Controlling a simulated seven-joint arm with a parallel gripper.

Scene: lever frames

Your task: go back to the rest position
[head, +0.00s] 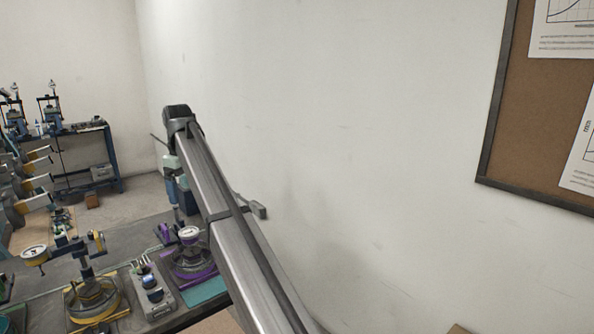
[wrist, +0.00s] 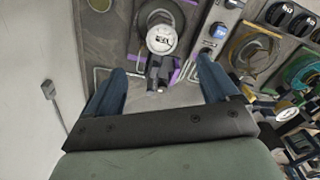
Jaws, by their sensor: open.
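My gripper (head: 180,200) hangs from the far end of my arm in the head view, pointing down over the far right end of the bench. In the wrist view its two blue fingers stand wide apart, and the gap between them (wrist: 160,65) is empty. A purple-marked device with a round white dial (wrist: 161,39) lies beyond the fingertips, apart from them. The same device (head: 190,258) stands below my gripper in the head view, partly beside my arm. No rest position is marked in either view.
A yellow-based device (head: 94,298) and a grey control box (head: 152,290) stand left of the purple one on the bench (head: 120,262). The white wall (head: 340,150) is close on the right, with a corkboard (head: 540,110). A second bench (head: 85,150) stands behind.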

